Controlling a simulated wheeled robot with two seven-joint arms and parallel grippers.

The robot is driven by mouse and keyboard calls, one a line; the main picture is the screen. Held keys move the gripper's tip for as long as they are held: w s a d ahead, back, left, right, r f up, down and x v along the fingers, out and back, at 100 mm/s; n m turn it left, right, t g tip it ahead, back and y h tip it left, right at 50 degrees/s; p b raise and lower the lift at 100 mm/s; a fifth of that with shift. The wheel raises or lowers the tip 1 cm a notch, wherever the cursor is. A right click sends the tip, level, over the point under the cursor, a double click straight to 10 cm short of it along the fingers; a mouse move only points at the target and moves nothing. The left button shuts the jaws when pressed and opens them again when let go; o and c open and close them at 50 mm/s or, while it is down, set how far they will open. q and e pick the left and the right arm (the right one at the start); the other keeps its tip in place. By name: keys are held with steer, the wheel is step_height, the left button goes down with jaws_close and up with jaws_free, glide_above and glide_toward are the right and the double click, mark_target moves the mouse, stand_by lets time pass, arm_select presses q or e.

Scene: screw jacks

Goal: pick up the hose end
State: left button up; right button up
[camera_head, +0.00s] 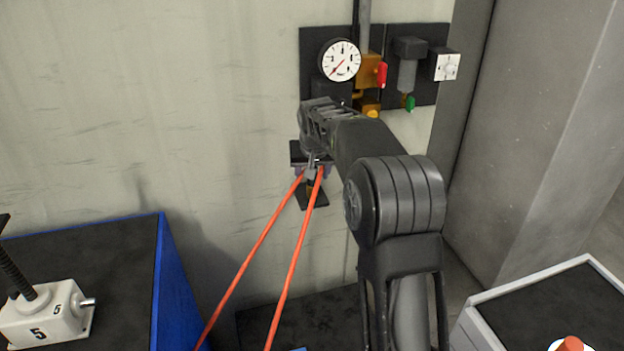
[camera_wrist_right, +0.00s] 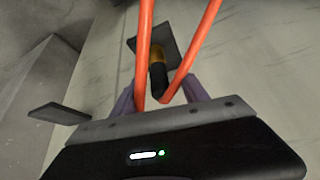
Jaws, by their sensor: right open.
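Two orange hose strands (camera_head: 291,262) run up from the bottom of the head view to my right gripper (camera_head: 313,172) at the wall. My right gripper is open, pointing at the wall. In the right wrist view, its two purple-grey fingers (camera_wrist_right: 159,84) stand apart, with the orange strands (camera_wrist_right: 145,45) passing in front of them. A black and yellow cylindrical piece (camera_wrist_right: 157,74), which looks like the hose end, shows between the fingers against a dark plate (camera_wrist_right: 170,47). I cannot tell whether the fingers touch it. My left gripper is out of view.
A dark panel with a pressure gauge (camera_head: 340,60), red-handled valve (camera_head: 381,74) and filter unit (camera_head: 408,70) is above my gripper. A blue-sided bench (camera_head: 172,285) with a white screw jack (camera_head: 45,315) is at left. A grey-rimmed cart (camera_head: 530,287) stands at lower right.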

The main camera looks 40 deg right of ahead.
mark_target(312, 182)
steer(key=shift+w+d+f, duration=0.1)
steer(key=shift+w+f, duration=0.05)
steer(key=shift+f, duration=0.15)
steer(key=shift+f, duration=0.1)
steer(key=shift+w+d+f+p, duration=0.15)
steer(key=shift+f+p, duration=0.1)
steer(key=shift+p, duration=0.15)
steer(key=p+x, duration=0.1)
steer(key=x, duration=0.2)
steer(key=shift+d+f+p, duration=0.1)
steer(key=shift+f+p, duration=0.2)
steer(key=shift+p, duration=0.05)
steer(key=shift+w+d+f, duration=0.1)
steer(key=shift+w+f, duration=0.15)
steer(key=shift+f, duration=0.1)
steer(key=shift+c, duration=0.5)
jaws_close()
